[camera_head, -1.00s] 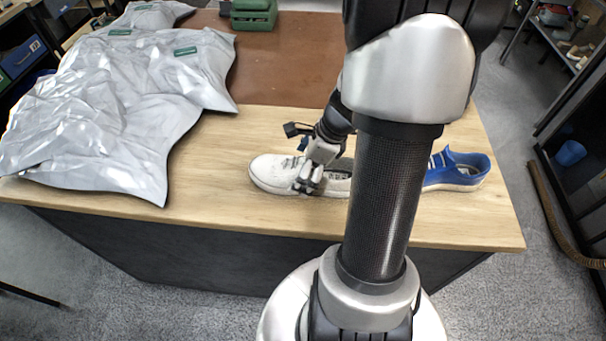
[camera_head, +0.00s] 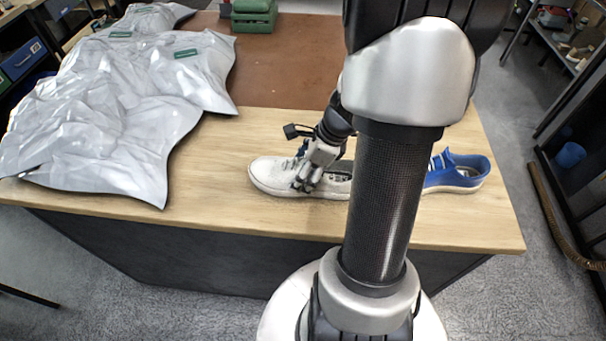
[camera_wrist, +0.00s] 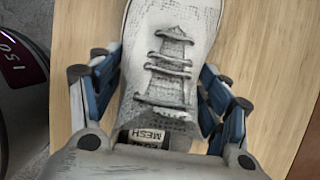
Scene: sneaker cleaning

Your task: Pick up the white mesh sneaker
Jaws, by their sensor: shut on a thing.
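The white mesh sneaker (camera_head: 272,175) is on the light wooden table, its toe to the left in the head view. Its heel end is partly hidden behind my arm. My gripper (camera_head: 306,184) is shut on the middle of the sneaker. In the wrist view, the sneaker (camera_wrist: 165,75) shows its laces and a tongue label reading "MESH". The fingers of my gripper (camera_wrist: 160,95) press on both sides of it. I cannot tell whether the sole is clear of the table.
A blue sneaker (camera_head: 453,175) stands on the table (camera_head: 230,215) to the right, partly behind my arm. Crumpled silver-grey bags (camera_head: 100,120) cover the left side. A green object (camera_head: 254,14) is at the back. The table front left of the sneaker is bare.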

